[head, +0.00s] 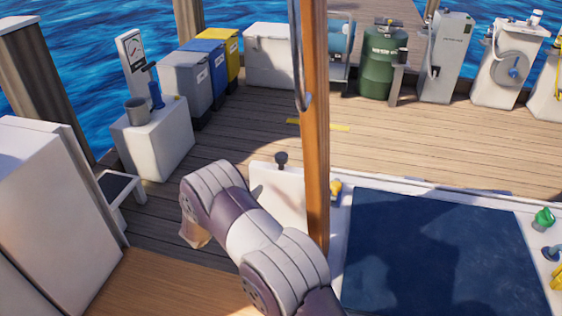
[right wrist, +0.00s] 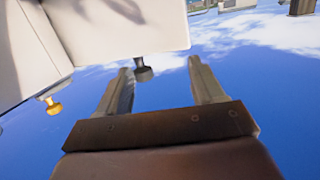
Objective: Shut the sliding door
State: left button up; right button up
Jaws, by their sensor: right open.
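No panel shows clearly as the sliding door. A wooden upright (head: 315,150) with a curved metal bar (head: 299,60) stands in the middle of the head view; I cannot tell whether it is the door's edge or a post. My right arm reaches up from the bottom in front of it, and its fingertips cannot be made out there. In the right wrist view my right gripper (right wrist: 158,65) is open and empty. A dark knob (right wrist: 142,71) shows between its fingers, apparently beyond them. My left gripper is out of view.
A white panel (head: 275,192) with a dark knob (head: 281,159) stands behind my arm. A dark blue hatch mat (head: 440,255) lies at the right. White cabinets (head: 50,200) stand at the left; bins (head: 185,75) and machines line the back. The middle deck is clear.

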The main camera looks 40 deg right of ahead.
aim_at(277, 159)
notch_tip(277, 159, up, 4)
jog(key=s+d+m+g+h, duration=0.2)
jog(key=s+h, duration=0.1)
jog(key=shift+n, duration=0.3)
jog(key=x, duration=1.2)
jog(key=shift+w+b, duration=0.35)
jog(key=shift+w, duration=0.05)
grip_shut()
